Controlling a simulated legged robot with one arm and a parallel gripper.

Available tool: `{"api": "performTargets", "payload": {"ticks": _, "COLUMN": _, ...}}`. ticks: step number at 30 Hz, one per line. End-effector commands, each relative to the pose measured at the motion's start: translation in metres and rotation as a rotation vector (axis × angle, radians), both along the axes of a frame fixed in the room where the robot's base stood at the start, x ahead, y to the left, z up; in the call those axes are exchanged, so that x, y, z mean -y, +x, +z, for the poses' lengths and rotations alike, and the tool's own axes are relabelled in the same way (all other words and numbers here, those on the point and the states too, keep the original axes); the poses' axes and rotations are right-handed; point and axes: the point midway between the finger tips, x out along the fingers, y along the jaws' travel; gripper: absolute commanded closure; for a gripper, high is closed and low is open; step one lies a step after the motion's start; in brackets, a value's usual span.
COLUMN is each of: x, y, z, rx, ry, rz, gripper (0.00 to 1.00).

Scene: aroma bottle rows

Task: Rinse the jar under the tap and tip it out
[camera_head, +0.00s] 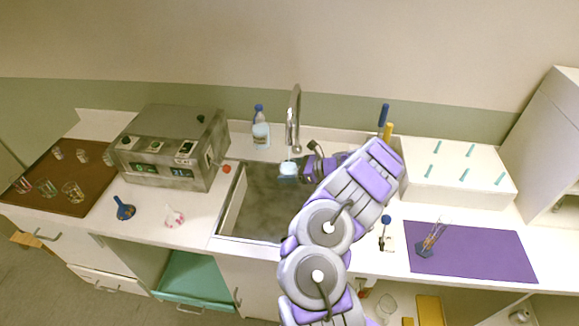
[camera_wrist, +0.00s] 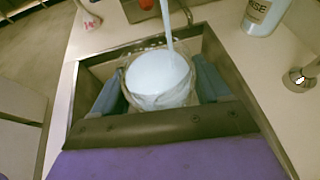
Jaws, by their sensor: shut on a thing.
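The jar (camera_wrist: 159,82) is a clear glass in the wrist view, upright or nearly so, with pale bluish-white water in it. A stream of water (camera_wrist: 167,28) falls into its mouth. My gripper (camera_wrist: 158,92) is shut on the jar, with a blue finger on each side of it. In the head view the jar (camera_head: 288,169) is under the tap (camera_head: 294,118), over the sink (camera_head: 240,212). My gripper (camera_head: 291,175) reaches it from the right, and my arm hides the right part of the sink.
A grey machine (camera_head: 170,148) stands left of the sink, with a brown tray (camera_head: 60,200) of several glasses beyond it. A soap bottle (camera_head: 261,131) stands behind the sink. A white rack (camera_head: 460,170) and a purple mat (camera_head: 470,252) lie to the right.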

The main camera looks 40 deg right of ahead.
Motion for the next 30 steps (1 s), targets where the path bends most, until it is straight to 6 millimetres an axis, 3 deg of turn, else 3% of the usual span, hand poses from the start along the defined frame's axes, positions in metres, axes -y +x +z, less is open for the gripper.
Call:
{"api": "performTargets", "payload": {"ticks": 21, "x": -0.049, "y": -0.042, "z": 0.003, "rx": 0.0, "ry": 0.001, "rz": 0.0, "gripper": 0.56}}
{"api": "performTargets", "payload": {"ticks": 30, "x": -0.057, "y": -0.046, "z": 0.001, "rx": 0.002, "ry": 0.001, "rz": 0.004, "gripper": 0.56}}
